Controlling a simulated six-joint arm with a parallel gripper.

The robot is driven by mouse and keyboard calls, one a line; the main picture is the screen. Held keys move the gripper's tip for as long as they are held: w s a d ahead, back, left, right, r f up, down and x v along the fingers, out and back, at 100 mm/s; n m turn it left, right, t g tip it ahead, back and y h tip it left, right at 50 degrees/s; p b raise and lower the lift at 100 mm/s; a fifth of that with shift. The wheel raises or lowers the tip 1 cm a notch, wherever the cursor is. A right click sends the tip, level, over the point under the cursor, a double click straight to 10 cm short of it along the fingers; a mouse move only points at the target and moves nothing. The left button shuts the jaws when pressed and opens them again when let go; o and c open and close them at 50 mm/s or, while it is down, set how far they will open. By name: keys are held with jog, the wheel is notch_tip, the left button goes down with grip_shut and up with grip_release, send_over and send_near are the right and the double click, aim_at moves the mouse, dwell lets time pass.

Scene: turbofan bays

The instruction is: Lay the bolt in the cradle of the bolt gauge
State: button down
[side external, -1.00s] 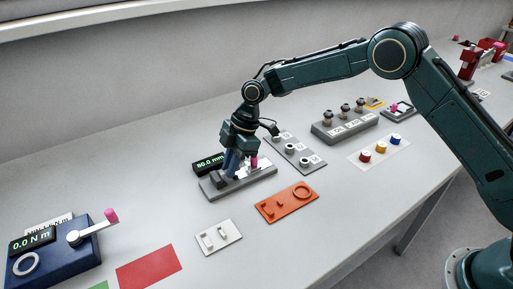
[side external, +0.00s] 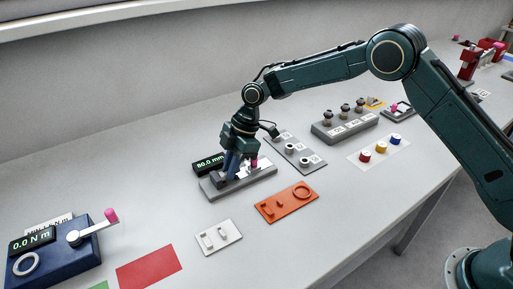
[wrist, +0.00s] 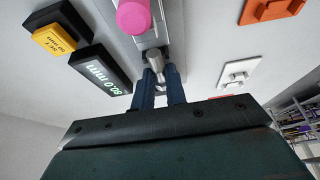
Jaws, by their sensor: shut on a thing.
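The bolt gauge is a grey block (side external: 210,191) with a dark display (side external: 209,163) reading 80.0 mm and a pink knob (side external: 254,163). In the wrist view its display (wrist: 101,74) and pink knob (wrist: 133,16) also show. My gripper (side external: 233,174) points down at the gauge, its blue fingers low over the middle of the block. In the wrist view my gripper (wrist: 158,76) is shut on the bolt, a short grey metal piece (wrist: 155,58) at the fingertips. The fingers hide most of it, and I cannot tell whether it touches the cradle.
An orange tray (side external: 272,211) and a white plate (side external: 206,245) lie in front of the gauge. A grey plate with several pegs (side external: 310,169) stands close on its right. A blue torque device (side external: 45,262) stands at the far left.

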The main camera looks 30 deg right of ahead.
jog(key=c, duration=0.9)
grip_release()
jog(key=shift+f, duration=0.1)
jog(key=shift+c, duration=0.2)
jog(key=shift+r, duration=3.5)
